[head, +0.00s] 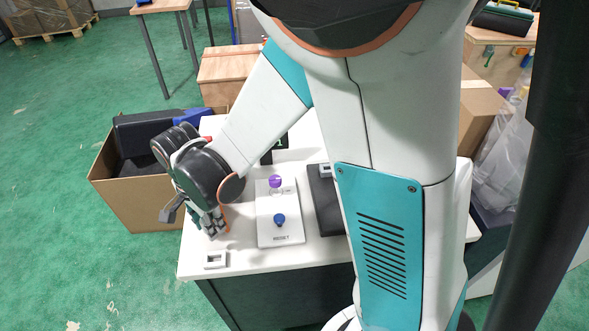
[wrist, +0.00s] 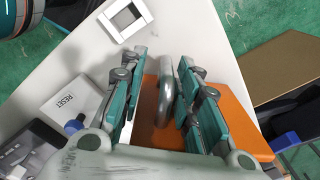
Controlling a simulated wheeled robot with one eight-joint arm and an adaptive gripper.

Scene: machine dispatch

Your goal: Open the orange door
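The orange door (wrist: 232,125) is a flat orange panel under my gripper in the wrist view. A rounded silver handle (wrist: 165,92) stands up from it. My gripper (wrist: 160,85) is open, with one teal-padded finger on each side of the handle. A gap shows on the left side; the right finger is closer, and I cannot tell whether it touches. In the head view my gripper (head: 212,224) points down over the left part of the white table, and the door is hidden behind it.
The white table (head: 310,256) holds a RESET panel (head: 280,228) with a blue knob (head: 279,219) and a purple knob (head: 275,182). A white square frame (head: 215,259) lies at the front left. An open cardboard box (head: 140,215) with dark items stands left of the table.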

